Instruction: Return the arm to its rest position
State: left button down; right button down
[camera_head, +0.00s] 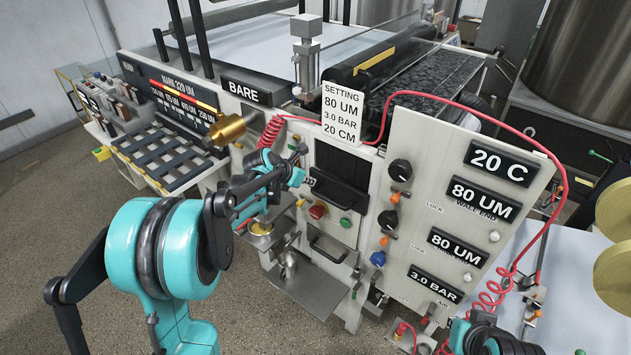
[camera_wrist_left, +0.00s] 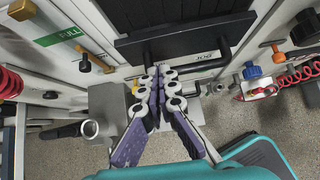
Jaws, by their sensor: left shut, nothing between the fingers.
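My left arm reaches in from the left of the head view. Its gripper (camera_head: 309,181) is in front of the coating machine's (camera_head: 398,250) front, beside the dark recessed panel (camera_head: 340,190). In the left wrist view the gripper (camera_wrist_left: 160,72) has its purple-grey fingers together with nothing between them. The fingertips overlap the lower edge of a black drawer-like panel (camera_wrist_left: 185,40) there; I cannot tell whether they touch it. Teal and black parts of my right arm show at the bottom right of the head view; its fingers are not seen.
A brass cylinder (camera_head: 227,129) juts out near my left forearm. A red coiled hose (camera_head: 273,130) hangs close to the left gripper. The control panel (camera_head: 440,215) carries knobs and readouts of 20 C, 80 UM and 3.0 BAR. Open floor (camera_head: 60,210) lies at left.

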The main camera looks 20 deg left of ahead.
pick_arm(q)
jog(key=s+d+r+m+b, duration=0.1)
jog(key=s+d+m+b, duration=0.3)
jog(key=s+m, duration=0.6)
jog(key=s+d+f+m+y+b, duration=0.1)
jog(key=s+f+m+b, duration=0.2)
jog(key=s+m, duration=0.7)
jog(key=s+d+f+m+g+y+b, duration=0.1)
jog(key=s+f+m+y+b, duration=0.1)
jog(key=s+f+m, duration=0.4)
jog(key=s+m+b, duration=0.1)
jog(key=s+m, duration=0.4)
jog(key=s, duration=0.3)
jog(key=shift+d+m, duration=0.25)
jog(key=shift+m, duration=0.05)
